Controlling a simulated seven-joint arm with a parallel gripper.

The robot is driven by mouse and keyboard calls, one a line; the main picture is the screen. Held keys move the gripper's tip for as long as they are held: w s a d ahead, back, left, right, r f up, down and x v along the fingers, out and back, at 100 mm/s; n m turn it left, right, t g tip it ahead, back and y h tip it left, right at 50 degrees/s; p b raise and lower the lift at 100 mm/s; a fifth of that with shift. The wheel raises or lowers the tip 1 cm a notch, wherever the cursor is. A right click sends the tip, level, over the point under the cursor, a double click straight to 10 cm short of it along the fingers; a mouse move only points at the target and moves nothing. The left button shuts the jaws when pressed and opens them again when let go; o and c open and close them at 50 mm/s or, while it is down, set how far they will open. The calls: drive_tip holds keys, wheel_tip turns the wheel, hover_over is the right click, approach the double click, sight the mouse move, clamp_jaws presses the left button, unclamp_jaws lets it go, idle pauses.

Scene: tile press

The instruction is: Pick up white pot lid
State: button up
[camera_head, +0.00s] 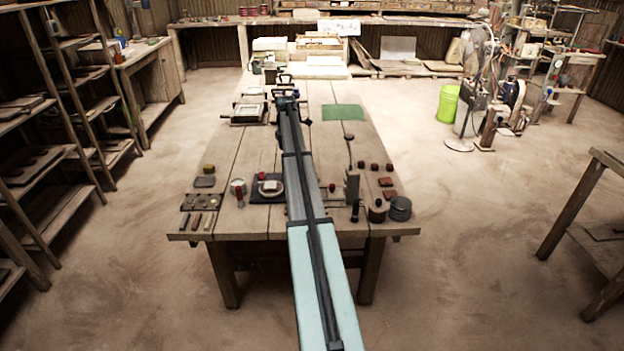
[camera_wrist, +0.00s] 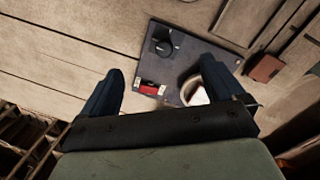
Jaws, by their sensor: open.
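In the wrist view my gripper (camera_wrist: 160,75) is open, its two dark fingers wide apart with nothing held between them. I cannot tell whether this is the white pot lid or an open pot. It is on a dark flat plate (camera_wrist: 184,62).
A reddish-brown block (camera_wrist: 265,67) lies to the right.

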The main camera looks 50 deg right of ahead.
drive_tip(key=s+d+r+n+g, duration=0.1)
drive_tip(key=s+d+r+n, duration=0.15)
drive_tip(key=s+d, duration=0.4)
drive_tip(key=shift+n+y, duration=0.35)
drive_tip(key=shift+y, duration=0.05)
drive_tip(key=f, duration=0.9)
drive_tip(key=shift+w+d, duration=0.2)
drive_tip(key=shift+d, duration=0.15)
drive_tip(key=shift+s+a+f, duration=0.1)
drive_tip(key=shift+s+f, duration=0.05)
drive_tip(key=shift+f, duration=1.25)
drive_tip(key=shift+s+f, duration=0.1)
drive_tip(key=shift+f, duration=1.25)
drive_tip(key=c, duration=1.1)
